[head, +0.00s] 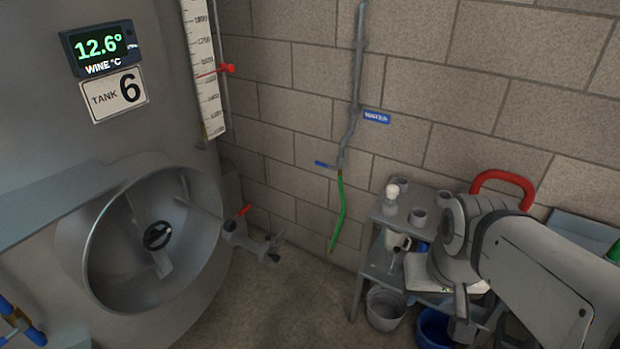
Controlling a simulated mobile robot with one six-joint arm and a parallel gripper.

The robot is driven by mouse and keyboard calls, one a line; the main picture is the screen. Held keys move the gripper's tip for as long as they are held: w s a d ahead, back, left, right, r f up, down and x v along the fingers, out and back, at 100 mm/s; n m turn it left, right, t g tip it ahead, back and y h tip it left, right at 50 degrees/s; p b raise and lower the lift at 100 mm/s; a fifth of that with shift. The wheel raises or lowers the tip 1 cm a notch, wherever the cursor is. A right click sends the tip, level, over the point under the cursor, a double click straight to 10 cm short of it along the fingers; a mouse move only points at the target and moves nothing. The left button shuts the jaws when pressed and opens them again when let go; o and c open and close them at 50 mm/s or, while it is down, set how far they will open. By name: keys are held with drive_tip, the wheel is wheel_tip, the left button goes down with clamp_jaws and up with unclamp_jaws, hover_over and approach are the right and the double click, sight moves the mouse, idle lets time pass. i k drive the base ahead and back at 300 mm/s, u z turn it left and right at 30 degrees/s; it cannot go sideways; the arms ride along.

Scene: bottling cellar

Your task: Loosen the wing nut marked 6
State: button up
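A sign reading TANK 6 (115,94) is fixed to the grey steel tank at the left. Below it is the tank's round manway (95,250), with a black handwheel (158,236) on a bar across its middle. I cannot make out a separate wing nut or a 6 on the wheel. My arm reaches in from the right, and my gripper (462,318) hangs low in front of the trolley, well to the right of the manway. Its fingers are too small and partly hidden to tell open from shut. Nothing of mine touches the tank.
A valve with a red lever (243,211) juts from the tank beside the manway. A green hose (340,210) hangs on the wall. Floor between tank and trolley is clear.

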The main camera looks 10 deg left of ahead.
sight(280, 236)
drive_tip(key=u, duration=0.25)
drive_tip(key=i, duration=1)
drive_tip(key=u, duration=0.7)
